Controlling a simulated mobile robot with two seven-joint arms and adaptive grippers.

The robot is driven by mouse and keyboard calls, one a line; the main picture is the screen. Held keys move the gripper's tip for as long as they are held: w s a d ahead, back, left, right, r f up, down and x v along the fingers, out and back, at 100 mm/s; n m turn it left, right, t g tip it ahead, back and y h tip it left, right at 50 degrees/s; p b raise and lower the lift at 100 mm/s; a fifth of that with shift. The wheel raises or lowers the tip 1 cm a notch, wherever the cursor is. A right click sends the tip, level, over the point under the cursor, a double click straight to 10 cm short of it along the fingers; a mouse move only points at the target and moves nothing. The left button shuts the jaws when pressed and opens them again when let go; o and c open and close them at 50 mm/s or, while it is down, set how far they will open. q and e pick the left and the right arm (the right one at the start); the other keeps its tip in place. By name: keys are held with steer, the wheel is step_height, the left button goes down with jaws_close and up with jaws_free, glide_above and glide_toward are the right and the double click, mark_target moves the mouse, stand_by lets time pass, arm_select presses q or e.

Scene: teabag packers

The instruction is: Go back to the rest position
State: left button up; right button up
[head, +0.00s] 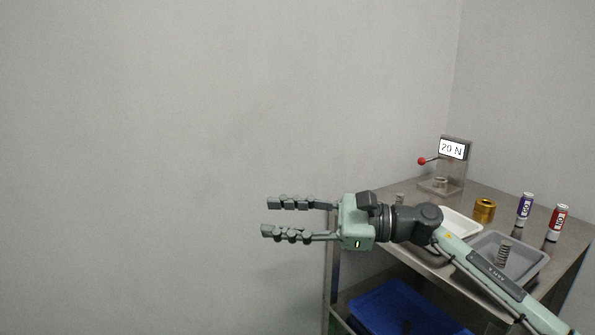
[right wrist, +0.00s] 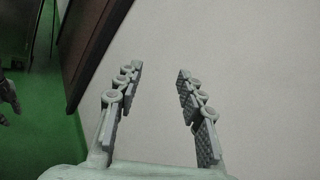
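My right gripper (head: 266,217) is open and empty in the head view, pointing left in front of the bare wall. Its arm comes in from the lower right, in front of the metal cart. In the right wrist view its two fingers (right wrist: 160,72) stand apart with nothing between them. My left gripper does not show in the head view. A dark shape at the left edge of the right wrist view is too unclear to name.
A metal cart (head: 487,198) stands at the right. It bears a press with a "20 N" display (head: 453,149), a brass cylinder (head: 484,210), a purple can (head: 525,207), a red can (head: 557,222), a grey tray (head: 537,262) with a spring and a white tray (head: 462,222). A blue bin (head: 385,306) sits below.

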steer(key=w+d+f+m+t+h, duration=0.4)
steer(key=m+t, duration=0.3)
steer(key=m, duration=0.6)
steer(key=w+d+f+m+t+h, duration=0.2)
steer(key=w+d+f+m+t, duration=0.35)
steer(key=m, duration=0.75)
steer(key=s+d+f+m+t+h, duration=0.25)
steer(key=d+f+m+h, duration=0.7)
steer(key=f+m, duration=0.5)
steer(key=s+d+f+m+g+h, duration=0.2)
steer(key=s+d+f+m+g, duration=0.25)
steer(key=s+f, duration=0.45)
steer(key=s+d+f+m+g+h, duration=0.1)
steer(key=s+d+f+m+g, duration=0.35)
steer(key=f, duration=0.55)
steer(key=s+f+m+g, duration=0.2)
steer(key=s+f, duration=0.3)
steer(key=s, duration=0.5)
steer(key=s+d+f+m+g, duration=0.1)
steer(key=s+f+m+g, duration=0.2)
steer(key=s+f, duration=0.3)
steer(key=s+m, duration=0.1)
steer(key=s, duration=0.4)
steer(key=shift+s+d+g, duration=0.15)
steer(key=shift+d+g, duration=0.1)
steer(key=shift+g, duration=0.05)
steer(key=shift+o, duration=0.5)
steer(key=shift+r, duration=0.1)
